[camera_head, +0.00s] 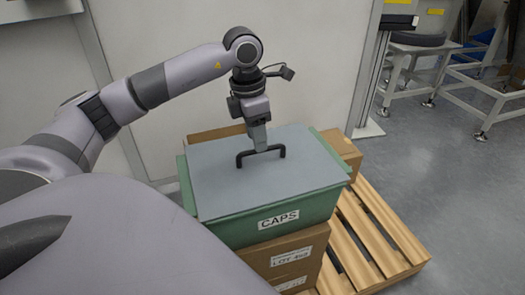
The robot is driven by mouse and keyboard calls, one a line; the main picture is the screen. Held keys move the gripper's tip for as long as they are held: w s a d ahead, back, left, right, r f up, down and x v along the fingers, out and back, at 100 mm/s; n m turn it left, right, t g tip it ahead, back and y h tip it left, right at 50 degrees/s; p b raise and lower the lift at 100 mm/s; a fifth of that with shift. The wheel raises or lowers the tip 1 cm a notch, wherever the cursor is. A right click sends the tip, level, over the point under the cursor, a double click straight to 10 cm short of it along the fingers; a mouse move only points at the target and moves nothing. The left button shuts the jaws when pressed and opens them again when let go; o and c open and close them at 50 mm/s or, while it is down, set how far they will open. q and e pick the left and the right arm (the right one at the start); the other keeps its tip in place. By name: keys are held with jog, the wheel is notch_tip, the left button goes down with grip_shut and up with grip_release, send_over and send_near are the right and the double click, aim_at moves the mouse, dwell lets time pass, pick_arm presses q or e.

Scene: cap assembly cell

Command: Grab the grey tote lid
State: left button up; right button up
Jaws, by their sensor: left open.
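The grey tote lid (226,188) lies flat on top of the green tote (293,217), which carries a CAPS label. A black handle (283,151) stands up from the middle of the lid. My left gripper (261,149) points down right at the handle, with its fingertips at the handle's top bar. The jaws are open, and the fingers look narrow from this side. I cannot tell whether they touch the handle. My right gripper is not in view.
The tote rests on cardboard boxes (288,250) on a wooden pallet (384,243). More cardboard shows behind the tote. A pale wall panel (310,60) stands close behind. Grey floor (440,160) is free at the right, with metal frames (480,95) farther back.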

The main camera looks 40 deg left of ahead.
aim_at(261, 156)
pick_arm(q)
jog(key=f, duration=0.1)
jog(key=f+b, duration=0.1)
jog(key=f, duration=0.1)
jog(key=w+f, duration=0.1)
jog(key=f, duration=0.1)
jog(key=shift+d, duration=0.3)
jog(key=shift+r, duration=0.1)
grip_shut()
jog(key=shift+r, duration=0.1)
